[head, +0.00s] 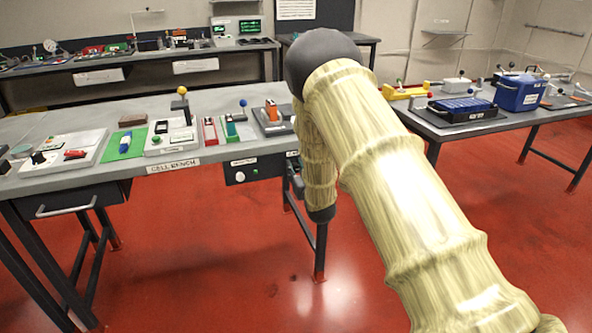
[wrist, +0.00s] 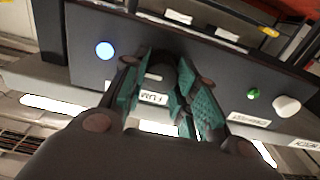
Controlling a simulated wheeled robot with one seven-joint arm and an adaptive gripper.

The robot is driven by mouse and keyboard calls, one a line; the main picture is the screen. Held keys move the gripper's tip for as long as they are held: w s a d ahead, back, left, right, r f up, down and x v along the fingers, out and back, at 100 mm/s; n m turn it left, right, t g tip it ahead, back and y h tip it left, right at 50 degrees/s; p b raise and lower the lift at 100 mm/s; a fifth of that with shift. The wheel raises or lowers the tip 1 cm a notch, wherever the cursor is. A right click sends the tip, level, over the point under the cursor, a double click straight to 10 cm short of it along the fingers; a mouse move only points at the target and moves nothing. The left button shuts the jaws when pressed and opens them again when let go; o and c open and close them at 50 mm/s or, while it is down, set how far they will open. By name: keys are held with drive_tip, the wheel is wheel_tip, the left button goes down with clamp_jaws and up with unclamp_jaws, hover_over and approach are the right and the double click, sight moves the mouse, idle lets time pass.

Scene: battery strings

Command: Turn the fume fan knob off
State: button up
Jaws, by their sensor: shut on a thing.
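The fume fan knob (wrist: 163,74) is a dark knob on the front of a dark panel in the wrist view. A small white label reading roughly "FUM" (wrist: 153,97) sits beside it. My gripper (wrist: 168,90) has its teal-padded fingers on either side of the knob and is shut on it. The fingers cover much of the knob, so its pointer and setting cannot be read. In the head view my gripper (head: 296,183) is partly hidden behind my arm, at the panel (head: 262,167) under the bench edge; the knob is hidden there.
The panel also bears a blue light (wrist: 105,50), a green light (wrist: 253,94) and a white knob (wrist: 287,106). The cell bench (head: 75,185) above holds several fixtures near its front edge. A bench leg (head: 320,250) stands close to my arm. The red floor in front is clear.

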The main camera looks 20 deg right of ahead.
drive_tip(key=shift+m, duration=0.3)
drive_tip(key=m, duration=0.3)
drive_tip(key=shift+d+m, duration=0.2)
drive_tip(key=shift+m, duration=0.1)
drive_tip(key=m, duration=0.2)
drive_tip(key=m+b, duration=0.1)
drive_tip(key=m, duration=0.2)
drive_tip(key=shift+d+f+m+b, duration=0.1)
drive_tip(key=shift+f+m+b, duration=0.15)
drive_tip(key=shift+m+b, duration=0.05)
drive_tip(key=m+b, duration=0.2)
drive_tip(key=m, duration=0.2)
drive_tip(key=shift+f, duration=0.1)
drive_tip(key=shift+m+b, duration=1.25)
drive_tip(key=shift+m, duration=0.75)
drive_tip(key=o, duration=1)
drive_tip(key=shift+s, duration=0.1)
